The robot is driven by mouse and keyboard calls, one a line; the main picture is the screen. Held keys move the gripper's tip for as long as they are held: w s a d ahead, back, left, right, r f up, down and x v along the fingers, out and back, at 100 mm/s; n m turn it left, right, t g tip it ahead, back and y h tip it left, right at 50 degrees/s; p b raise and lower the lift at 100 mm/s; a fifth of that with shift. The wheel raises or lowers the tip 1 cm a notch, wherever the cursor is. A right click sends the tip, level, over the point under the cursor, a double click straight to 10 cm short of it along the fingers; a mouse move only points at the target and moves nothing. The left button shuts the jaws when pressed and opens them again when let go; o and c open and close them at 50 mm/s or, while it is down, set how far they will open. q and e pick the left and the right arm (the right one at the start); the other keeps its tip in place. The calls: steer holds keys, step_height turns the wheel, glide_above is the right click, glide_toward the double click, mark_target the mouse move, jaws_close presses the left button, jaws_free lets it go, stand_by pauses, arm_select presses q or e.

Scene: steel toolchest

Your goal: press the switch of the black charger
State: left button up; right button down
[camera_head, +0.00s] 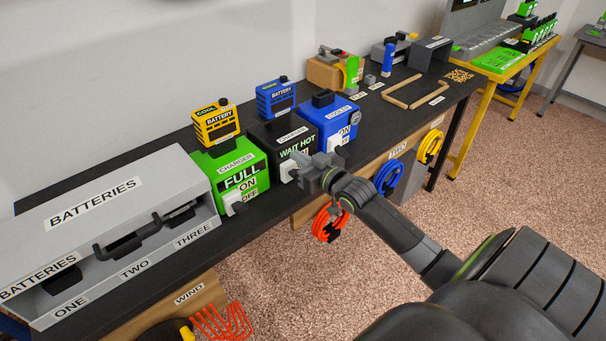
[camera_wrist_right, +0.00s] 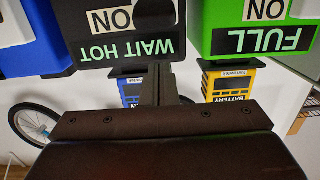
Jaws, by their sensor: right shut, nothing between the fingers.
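The black charger (camera_head: 262,137) stands on the dark bench between a green and a blue charger. Its display reads "WAIT HOT", and a blue battery (camera_head: 277,98) stands in it. My right gripper (camera_head: 301,159) is shut and empty, in front of the charger's face and covering part of it. In the right wrist view, upside down, the black charger (camera_wrist_right: 88,42) fills the top, with an "ON" label (camera_wrist_right: 119,18) and a dark rounded part, perhaps the switch (camera_wrist_right: 156,12), beside it. The shut fingers (camera_wrist_right: 165,75) point toward that face; contact cannot be told. My left gripper is out of view.
The green charger (camera_head: 219,177) holds a yellow battery (camera_head: 216,121) and reads "FULL". The blue charger (camera_head: 314,116) stands close on the right. A grey batteries rack (camera_head: 150,190) is at the left. Coloured cables hang on the bench front, near my right arm.

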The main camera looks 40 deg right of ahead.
mark_target(294, 173)
steer(key=shift+s+f+b, duration=0.2)
steer(key=shift+s+f, duration=0.1)
steer(key=shift+f, duration=0.65)
steer(key=shift+s+f+b, duration=0.15)
steer(key=shift+s+f, duration=0.1)
steer(key=shift+f, duration=0.65)
